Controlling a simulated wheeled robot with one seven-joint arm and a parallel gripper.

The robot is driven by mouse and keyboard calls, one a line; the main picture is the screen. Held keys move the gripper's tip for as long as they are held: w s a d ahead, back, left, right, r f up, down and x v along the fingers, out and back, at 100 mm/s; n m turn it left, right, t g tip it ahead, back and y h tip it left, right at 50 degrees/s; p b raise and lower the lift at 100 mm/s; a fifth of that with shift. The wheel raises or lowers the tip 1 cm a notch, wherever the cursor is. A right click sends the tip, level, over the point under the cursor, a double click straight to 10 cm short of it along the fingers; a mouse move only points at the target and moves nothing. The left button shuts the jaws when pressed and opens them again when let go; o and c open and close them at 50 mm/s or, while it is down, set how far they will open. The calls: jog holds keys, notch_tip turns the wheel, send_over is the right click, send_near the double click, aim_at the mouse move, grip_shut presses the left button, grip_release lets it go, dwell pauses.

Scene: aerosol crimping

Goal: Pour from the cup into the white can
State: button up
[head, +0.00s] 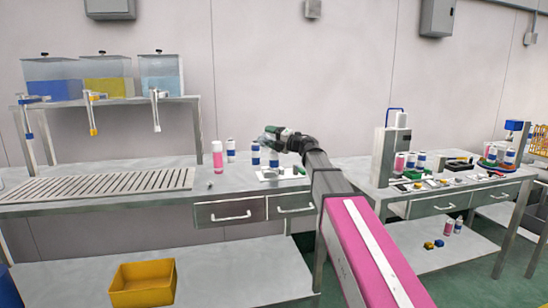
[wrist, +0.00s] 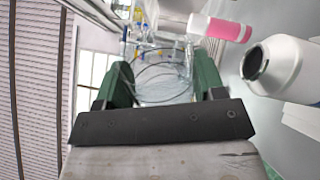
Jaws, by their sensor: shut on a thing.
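My gripper (wrist: 164,84) is shut on a clear, see-through cup (wrist: 163,72), its green fingers on either side of it. In the wrist view I cannot tell how much liquid it holds. In the head view my gripper (head: 275,136) is above the left workbench, and the cup is hard to make out there. A white can (wrist: 292,70) with a dark open mouth shows at the right of the wrist view, apart from the cup. I cannot tell which can in the head view it is.
A pink can (head: 217,155) and blue-banded cans (head: 230,150) stand on the workbench near my gripper. A slatted drain grate (head: 95,186) lies to the left, under dispenser tanks (head: 107,72). A press machine (head: 390,150) and more cans are on the right bench. A yellow bin (head: 143,285) sits below.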

jog(key=shift+n, duration=0.3)
jog(key=n, duration=0.3)
jog(key=shift+s+a+n+g, duration=0.1)
jog(key=shift+s+n+g, duration=0.15)
jog(key=shift+n+g, duration=0.15)
jog(key=shift+r+n+g, duration=0.1)
jog(key=shift+n+g, duration=0.2)
jog(key=shift+n, duration=1.6)
jog(key=shift+r, duration=0.1)
notch_tip(320, 180, up, 2)
jog(key=n, duration=0.3)
jog(key=shift+r+n+g, duration=0.15)
jog(key=shift+n+g, duration=0.15)
